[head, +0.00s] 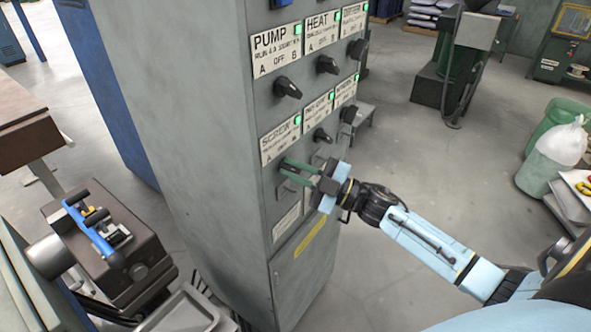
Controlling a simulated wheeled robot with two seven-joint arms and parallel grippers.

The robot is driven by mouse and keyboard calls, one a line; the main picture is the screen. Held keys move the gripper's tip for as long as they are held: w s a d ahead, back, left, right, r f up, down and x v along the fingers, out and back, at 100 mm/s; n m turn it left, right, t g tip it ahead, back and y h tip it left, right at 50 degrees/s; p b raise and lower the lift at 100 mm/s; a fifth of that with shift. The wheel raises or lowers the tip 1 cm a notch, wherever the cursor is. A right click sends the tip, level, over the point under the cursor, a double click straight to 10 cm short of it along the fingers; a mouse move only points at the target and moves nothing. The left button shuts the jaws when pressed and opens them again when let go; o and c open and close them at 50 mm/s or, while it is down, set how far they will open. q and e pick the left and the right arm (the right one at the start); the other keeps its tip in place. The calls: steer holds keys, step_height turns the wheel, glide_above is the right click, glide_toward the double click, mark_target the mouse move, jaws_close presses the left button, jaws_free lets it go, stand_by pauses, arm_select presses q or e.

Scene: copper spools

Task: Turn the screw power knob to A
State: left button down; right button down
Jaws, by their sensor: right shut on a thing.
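A grey control cabinet (205,180) stands in the middle of the head view. Its SCREW label (281,139), with positions A, OFF and B, sits at the lower left of the panel and has a lit green lamp (297,120). My right gripper (285,169) reaches in from the right, with its green fingers at the panel just below this label. It is shut on the screw power knob, which the fingers mostly hide. I cannot read which way the knob points. My left gripper is not in view.
The PUMP knob (287,87), HEAT knob (327,65) and another black knob (322,135) stick out near my right gripper. A brown machine part with a blue bar (94,229) stands at lower left. The floor (400,150) right of the cabinet is open.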

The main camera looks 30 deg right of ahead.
steer(key=shift+d+f, duration=0.1)
steer(key=shift+f, duration=0.2)
steer(key=c, duration=1.4)
jaws_free()
steer(key=shift+w+d, duration=0.1)
steer(key=shift+c, duration=0.2)
steer(key=shift+r, duration=0.1)
steer(key=shift+w, duration=0.1)
steer(key=b+v, duration=0.2)
steer(key=v, duration=1.1)
steer(key=shift+s, duration=0.2)
